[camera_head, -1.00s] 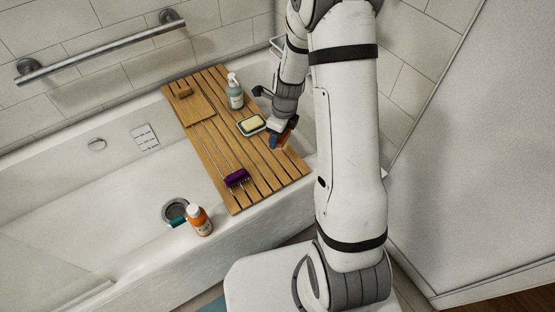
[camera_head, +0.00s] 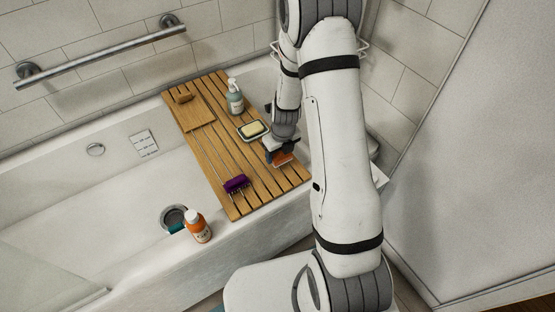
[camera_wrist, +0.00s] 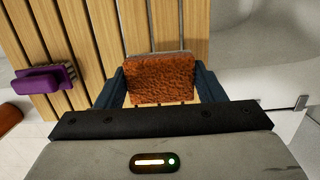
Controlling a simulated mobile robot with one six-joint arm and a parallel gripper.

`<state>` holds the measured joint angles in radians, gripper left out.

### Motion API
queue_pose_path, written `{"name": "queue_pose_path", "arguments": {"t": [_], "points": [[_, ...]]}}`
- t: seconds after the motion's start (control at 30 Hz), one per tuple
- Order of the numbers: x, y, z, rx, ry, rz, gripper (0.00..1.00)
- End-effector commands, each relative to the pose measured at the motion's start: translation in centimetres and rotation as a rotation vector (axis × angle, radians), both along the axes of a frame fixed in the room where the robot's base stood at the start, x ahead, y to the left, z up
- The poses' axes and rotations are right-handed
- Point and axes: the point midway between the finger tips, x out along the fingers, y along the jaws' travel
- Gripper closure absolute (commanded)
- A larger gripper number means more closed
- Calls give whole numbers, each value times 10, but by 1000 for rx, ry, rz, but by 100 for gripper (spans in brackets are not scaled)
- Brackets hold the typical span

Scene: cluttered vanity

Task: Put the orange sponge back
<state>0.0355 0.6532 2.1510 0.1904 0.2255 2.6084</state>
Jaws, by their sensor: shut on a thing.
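The orange sponge (camera_wrist: 162,78) is rust-orange with a rough face and a paler, greyish layer along its far edge. My gripper (camera_wrist: 160,85) is shut on the sponge, one dark blue finger at each side.
A soap dish with a yellow bar (camera_head: 252,130) and a pump bottle (camera_head: 235,97) stand close by on the tray. A purple brush (camera_head: 236,184) lies at the tray's front. An orange bottle (camera_head: 197,226) stands on the tub's rim. Slats between brush and gripper are clear.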

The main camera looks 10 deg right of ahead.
Motion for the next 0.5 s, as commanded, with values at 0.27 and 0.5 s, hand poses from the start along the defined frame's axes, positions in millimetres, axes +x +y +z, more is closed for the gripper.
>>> {"name": "queue_pose_path", "arguments": {"t": [0.27,0.5], "points": [[0,0,-32,0,0,-1,62],[0,-1,-32,0,0,-1,62]]}}
